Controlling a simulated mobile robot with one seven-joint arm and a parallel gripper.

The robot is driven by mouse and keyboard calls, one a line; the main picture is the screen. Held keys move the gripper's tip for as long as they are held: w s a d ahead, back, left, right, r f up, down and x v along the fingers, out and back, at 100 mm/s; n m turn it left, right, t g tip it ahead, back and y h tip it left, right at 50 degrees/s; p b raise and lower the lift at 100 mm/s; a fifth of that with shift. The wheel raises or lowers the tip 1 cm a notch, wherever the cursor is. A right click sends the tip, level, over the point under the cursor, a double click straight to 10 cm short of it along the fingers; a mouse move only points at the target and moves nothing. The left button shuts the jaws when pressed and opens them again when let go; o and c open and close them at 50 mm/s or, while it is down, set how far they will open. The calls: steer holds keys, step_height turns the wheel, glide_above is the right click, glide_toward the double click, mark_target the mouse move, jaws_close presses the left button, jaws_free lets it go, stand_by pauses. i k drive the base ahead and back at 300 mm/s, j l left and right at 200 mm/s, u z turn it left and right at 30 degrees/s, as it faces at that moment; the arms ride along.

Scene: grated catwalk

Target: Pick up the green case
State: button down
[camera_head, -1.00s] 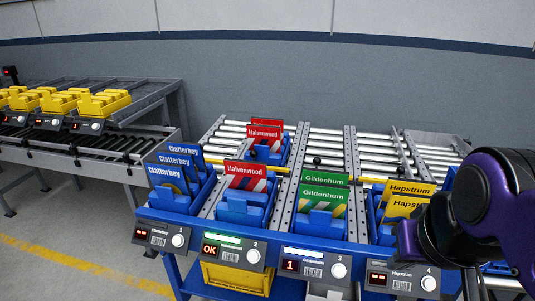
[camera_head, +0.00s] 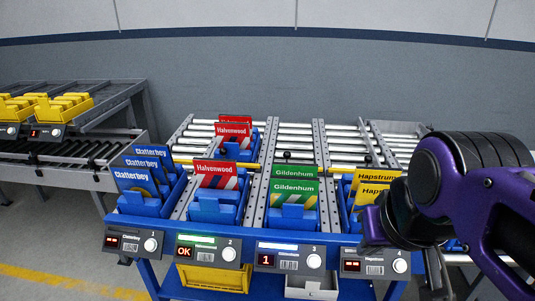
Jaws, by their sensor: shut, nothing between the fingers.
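Green cases labelled Gildenhum stand upright in a blue bin in the third lane of the rack. The front green case (camera_head: 293,191) shows its label and a striped lower part. A second green case (camera_head: 294,171) stands right behind it, with mostly its top edge showing. The bin's blue front (camera_head: 292,219) hides their lower ends. My purple and black arm is at the right, apart from the green cases. I cannot make out my gripper's fingers in this view.
Blue Clatterbey cases (camera_head: 134,181), red Halvenwood cases (camera_head: 216,174) and yellow Hapstrum cases (camera_head: 374,190) fill neighbouring lanes. The third lane's display (camera_head: 265,260) reads 1; the second lane's display (camera_head: 184,251) reads OK. A yellow bin (camera_head: 213,279) sits below. Floor shows at the lower left.

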mark_target(303, 191)
steer(key=i+j+z, duration=0.15)
steer(key=i+j, duration=0.5)
steer(key=k+j+z, duration=0.1)
steer(key=z, duration=0.4)
steer(key=k+z, duration=0.15)
steer(key=z, duration=0.35)
steer(key=k+z, duration=0.15)
steer(key=z, duration=0.35)
steer(key=i+u, duration=0.15)
steer(key=u, duration=0.35)
steer(key=i+l+u, duration=0.1)
steer(key=u, duration=0.4)
